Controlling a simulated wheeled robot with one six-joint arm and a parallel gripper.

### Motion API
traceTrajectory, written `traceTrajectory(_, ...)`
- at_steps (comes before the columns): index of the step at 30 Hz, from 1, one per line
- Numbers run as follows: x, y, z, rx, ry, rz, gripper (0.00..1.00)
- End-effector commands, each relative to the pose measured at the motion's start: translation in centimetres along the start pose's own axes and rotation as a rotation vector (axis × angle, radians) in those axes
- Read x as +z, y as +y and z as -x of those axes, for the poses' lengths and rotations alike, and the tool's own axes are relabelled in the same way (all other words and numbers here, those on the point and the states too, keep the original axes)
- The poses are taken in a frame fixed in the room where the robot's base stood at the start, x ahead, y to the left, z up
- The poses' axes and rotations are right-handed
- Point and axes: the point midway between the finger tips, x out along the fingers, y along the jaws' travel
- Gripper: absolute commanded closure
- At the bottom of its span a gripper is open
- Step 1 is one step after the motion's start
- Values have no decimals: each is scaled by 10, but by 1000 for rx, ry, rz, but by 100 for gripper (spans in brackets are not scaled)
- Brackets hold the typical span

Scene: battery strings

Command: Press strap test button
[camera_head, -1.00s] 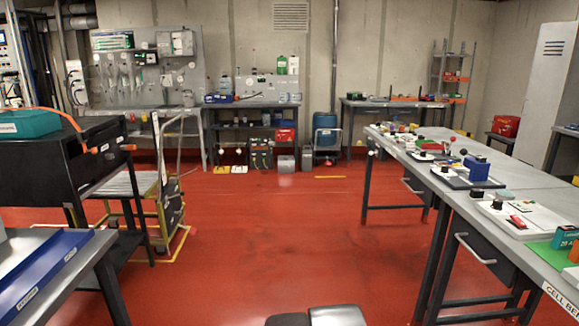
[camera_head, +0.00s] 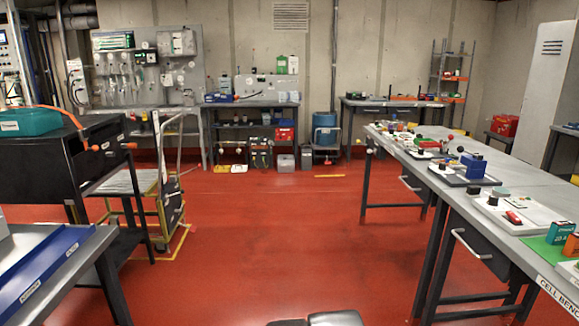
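I cannot make out a strap test button in this view. A small white unit (camera_head: 76,78) hangs on the back wall at the left, too small to read. A grey panel (camera_head: 120,98) with white boxes and hanging items stands beside it, and its details are also too small to tell. A dark and grey piece at the bottom centre edge is probably part of my own body. My gripper is not in view.
Open red floor lies in the middle. A cell bench (camera_head: 505,258) with several devices runs along the right. At left are a black cabinet (camera_head: 42,172), a yellow-framed trolley (camera_head: 160,205) and a table with a blue tray (camera_head: 42,278). Workbenches line the back wall.

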Motion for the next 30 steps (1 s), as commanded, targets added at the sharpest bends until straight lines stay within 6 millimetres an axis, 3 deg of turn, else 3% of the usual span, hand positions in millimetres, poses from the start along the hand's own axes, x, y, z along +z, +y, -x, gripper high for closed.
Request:
traceTrajectory(2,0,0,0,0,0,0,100)
traceTrajectory(30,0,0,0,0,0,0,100)
